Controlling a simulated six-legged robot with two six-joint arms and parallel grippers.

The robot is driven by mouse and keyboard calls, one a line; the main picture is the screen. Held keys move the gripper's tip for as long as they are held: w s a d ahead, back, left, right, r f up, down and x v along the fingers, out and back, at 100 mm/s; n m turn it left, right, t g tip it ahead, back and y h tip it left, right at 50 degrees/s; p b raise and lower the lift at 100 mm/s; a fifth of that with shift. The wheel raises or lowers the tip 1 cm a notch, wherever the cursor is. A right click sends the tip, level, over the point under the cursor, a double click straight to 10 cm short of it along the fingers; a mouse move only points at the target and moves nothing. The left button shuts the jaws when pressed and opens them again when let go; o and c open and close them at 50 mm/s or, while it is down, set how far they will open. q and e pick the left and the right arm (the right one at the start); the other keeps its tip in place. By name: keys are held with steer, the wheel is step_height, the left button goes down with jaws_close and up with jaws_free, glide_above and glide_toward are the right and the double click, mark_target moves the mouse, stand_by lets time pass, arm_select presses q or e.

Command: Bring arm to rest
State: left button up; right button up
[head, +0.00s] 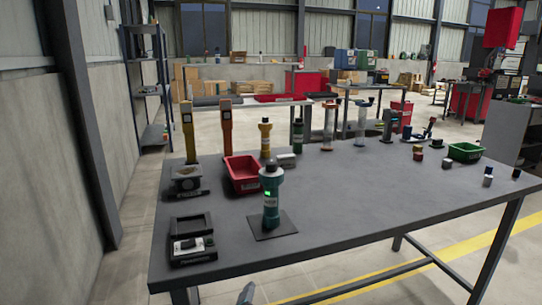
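Neither of my grippers can be made out in the head view. A small grey tip (246,293) shows at the bottom edge, in front of the table; I cannot tell what it belongs to. The dark grey work table (350,210) fills the middle of the view. A teal bottle-shaped device (271,205) with a green light stands upright on a dark square mat (289,227) near the table's front. No arm reaches over the table.
A red bin (243,186), a yellow post (188,135), an orange post (227,130) and a black device (192,248) stand at the table's left. A green bin (465,152) and several small cylinders are at the right. The table's front middle is clear.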

arm_select(q)
steer(key=s+a+f+m+g, duration=0.25)
steer(key=f+m, duration=0.35)
steer(key=f, duration=0.5)
steer(key=s+a+f+m+g, duration=0.2)
steer(key=a+f+m+g, duration=0.3)
steer(key=f, duration=0.6)
steer(key=s+a+f+m+g+h, duration=0.1)
steer(key=s+f+m+g, duration=0.2)
steer(key=s+f+m, duration=0.5)
steer(key=s+a+f+m+g+h, duration=0.15)
steer(key=s+f+m+g, duration=0.3)
steer(key=s, duration=0.55)
step_height(320, 180, up, 24)
steer(key=p, duration=2.5)
steer(key=shift+s+r, duration=0.2)
steer(key=shift+s, duration=0.15)
